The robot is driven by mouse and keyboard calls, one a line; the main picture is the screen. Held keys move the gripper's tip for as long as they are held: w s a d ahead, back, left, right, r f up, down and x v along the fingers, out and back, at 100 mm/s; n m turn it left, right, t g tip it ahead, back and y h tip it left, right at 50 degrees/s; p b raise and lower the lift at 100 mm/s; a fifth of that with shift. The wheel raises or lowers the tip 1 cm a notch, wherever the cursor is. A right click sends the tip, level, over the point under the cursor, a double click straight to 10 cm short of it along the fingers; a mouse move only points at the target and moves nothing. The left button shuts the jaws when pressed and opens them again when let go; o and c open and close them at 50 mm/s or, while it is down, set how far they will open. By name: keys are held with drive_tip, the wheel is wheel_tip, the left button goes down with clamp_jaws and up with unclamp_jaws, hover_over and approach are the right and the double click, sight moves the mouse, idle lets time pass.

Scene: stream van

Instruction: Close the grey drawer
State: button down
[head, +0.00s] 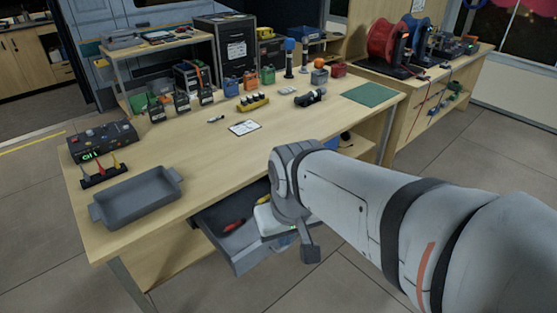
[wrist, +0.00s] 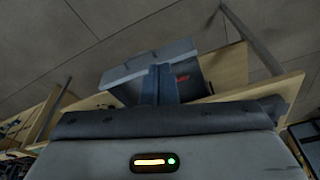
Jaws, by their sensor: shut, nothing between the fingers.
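The grey drawer (head: 236,242) is pulled out from under the front of the wooden workbench, and a red-handled tool (head: 233,225) lies inside it. In the wrist view the drawer's grey front panel (wrist: 134,71) shows beyond my fingers. My gripper (wrist: 160,70) is shut and empty, its blue-grey fingers overlapping the drawer front in that view. In the head view my gripper (head: 283,241) is low beside the right part of the drawer, and my wrist hides that side. I cannot tell whether the fingertips touch the panel.
The workbench top (head: 220,165) is above the drawer. A grey tray (head: 137,197) sits at its front left corner, and a control box (head: 102,141) stands behind it. Bottles, batteries and a green mat (head: 370,94) are farther back. The floor (head: 330,285) in front is clear.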

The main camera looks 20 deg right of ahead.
drive_tip(key=shift+a, duration=0.15)
drive_tip(key=w+d+f+m+y+b, duration=0.2)
drive_tip(key=w+f+m+y+b, duration=0.15)
drive_tip(key=f+m+b, duration=0.45)
drive_tip(key=w+d+f+m+y+b, duration=0.2)
drive_tip(key=f+m+y+b, duration=0.35)
drive_tip(key=f+b, duration=0.4)
drive_tip(key=w+d+f+m+t+h+b, duration=0.1)
drive_tip(key=w+d+f+m+t+b, duration=0.1)
drive_tip(key=d+f+m+t+b, duration=0.65)
drive_tip(key=w+d+f+m+t+h+b, duration=0.3)
drive_tip(key=d+m+t, duration=0.5)
drive_tip(key=d, duration=0.9)
drive_tip(key=w+a+f+m+g+y+b, duration=0.1)
drive_tip(key=w+a, duration=0.4)
drive_tip(key=w, duration=0.7)
drive_tip(key=shift+w+m+g+b, duration=0.4)
drive_tip(key=shift+g+b, duration=0.25)
drive_tip(key=shift+b, duration=0.35)
drive_tip(key=shift+f, duration=0.1)
